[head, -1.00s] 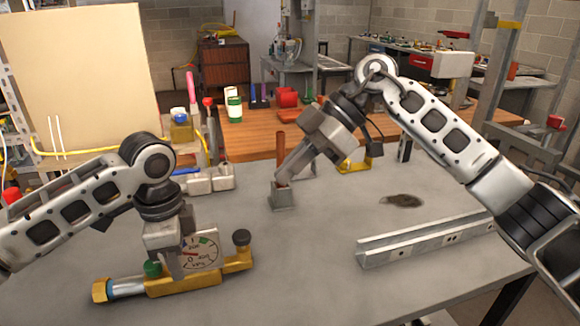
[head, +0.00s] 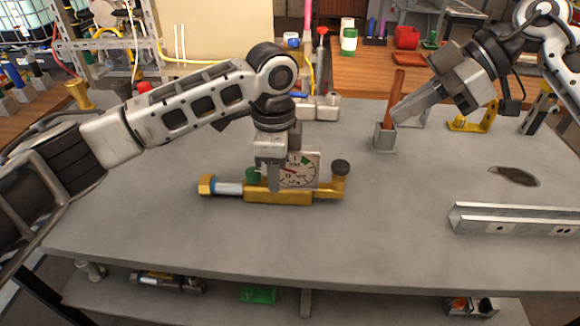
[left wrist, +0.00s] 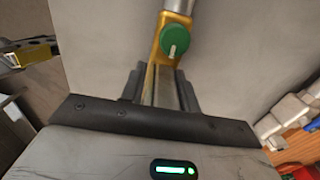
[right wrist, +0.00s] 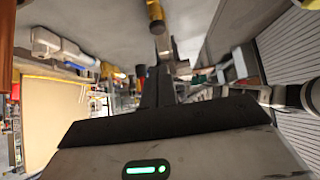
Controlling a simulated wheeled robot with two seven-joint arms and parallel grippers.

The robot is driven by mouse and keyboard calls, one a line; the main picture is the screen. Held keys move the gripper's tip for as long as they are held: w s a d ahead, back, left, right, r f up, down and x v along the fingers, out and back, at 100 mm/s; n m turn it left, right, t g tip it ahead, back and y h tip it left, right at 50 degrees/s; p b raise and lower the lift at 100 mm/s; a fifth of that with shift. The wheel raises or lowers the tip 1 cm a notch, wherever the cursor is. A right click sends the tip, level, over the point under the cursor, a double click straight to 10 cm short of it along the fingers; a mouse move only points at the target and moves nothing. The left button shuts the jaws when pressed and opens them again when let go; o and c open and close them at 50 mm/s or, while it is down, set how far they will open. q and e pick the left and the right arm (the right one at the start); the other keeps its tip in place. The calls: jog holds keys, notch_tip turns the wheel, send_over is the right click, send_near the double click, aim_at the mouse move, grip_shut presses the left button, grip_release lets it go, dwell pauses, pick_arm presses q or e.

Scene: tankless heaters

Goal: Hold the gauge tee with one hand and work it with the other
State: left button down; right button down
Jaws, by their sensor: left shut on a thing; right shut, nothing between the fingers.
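The gauge tee (head: 275,196) lies along the grey table, with a yellow brass body, a round white dial (head: 303,168), a green knob (head: 253,174), a dark knob on the right end and a brass nut on the left end. My left gripper (head: 274,186) points down and is shut on the tee, covering part of the dial. In the left wrist view the green knob (left wrist: 174,40) and brass body show just beyond the fingers. My right gripper (head: 397,117) is shut and empty, well right of the tee, beside the brown rod.
A small grey holder (head: 384,138) with an upright brown rod (head: 397,90) stands by my right fingertips. A metal channel (head: 510,219) lies at right, near a dark stain (head: 514,176). A yellow bracket (head: 473,122) stands behind. The table front is clear.

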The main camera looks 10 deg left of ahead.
dwell(0.5)
notch_tip(320, 180, up, 2)
jog(key=shift+r, duration=0.1)
send_over(335, 164)
jog(key=d, duration=0.3)
notch_tip(335, 164, down, 7)
notch_tip(335, 164, down, 4)
jog(key=shift+w+f, duration=0.1)
jog(key=shift+w, duration=0.05)
